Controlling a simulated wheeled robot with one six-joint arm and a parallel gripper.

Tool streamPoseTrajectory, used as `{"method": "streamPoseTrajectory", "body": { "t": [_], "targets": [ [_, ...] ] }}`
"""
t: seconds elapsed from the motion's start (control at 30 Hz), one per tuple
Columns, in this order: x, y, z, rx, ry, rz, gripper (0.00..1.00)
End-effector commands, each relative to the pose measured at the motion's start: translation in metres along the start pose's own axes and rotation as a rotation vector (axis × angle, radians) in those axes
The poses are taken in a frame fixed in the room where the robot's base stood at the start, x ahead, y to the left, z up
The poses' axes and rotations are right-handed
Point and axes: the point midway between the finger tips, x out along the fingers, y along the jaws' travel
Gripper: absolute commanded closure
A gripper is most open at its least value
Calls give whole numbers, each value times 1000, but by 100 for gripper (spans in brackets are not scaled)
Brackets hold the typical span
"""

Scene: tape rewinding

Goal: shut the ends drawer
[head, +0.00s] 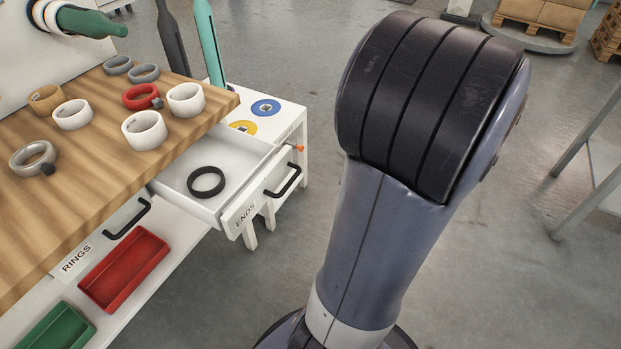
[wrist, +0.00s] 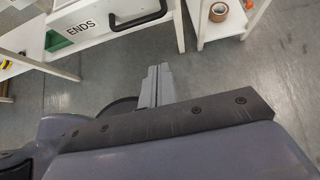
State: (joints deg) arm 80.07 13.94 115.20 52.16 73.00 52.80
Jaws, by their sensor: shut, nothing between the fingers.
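The ENDS drawer (head: 240,212) stands pulled out from under the wooden worktop, with its white inside showing. A black ring (head: 206,182) lies in it. Its black handle (head: 284,181) is on the front face. In the wrist view the drawer front (wrist: 104,32) with its label and handle (wrist: 140,20) is at the top. My gripper (wrist: 158,68) shows in the wrist view as grey fingers, shut and empty, below the handle and seemingly apart from it. My gripper does not show in the head view, where my arm fills the middle.
The closed RINGS drawer (head: 104,240) is at left, above a red bin (head: 125,270) and a green bin (head: 57,331). Several rings and rolls lie on the worktop (head: 85,165). A white side stand (head: 284,122) is behind the open drawer.

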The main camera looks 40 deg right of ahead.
Motion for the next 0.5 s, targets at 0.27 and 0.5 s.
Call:
{"method": "streamPoseTrajectory", "body": {
  "t": [0.27,0.5],
  "targets": [
    [59,1,-3,-2,0,6,100],
    [91,1,12,-5,0,3,100]
  ]
}}
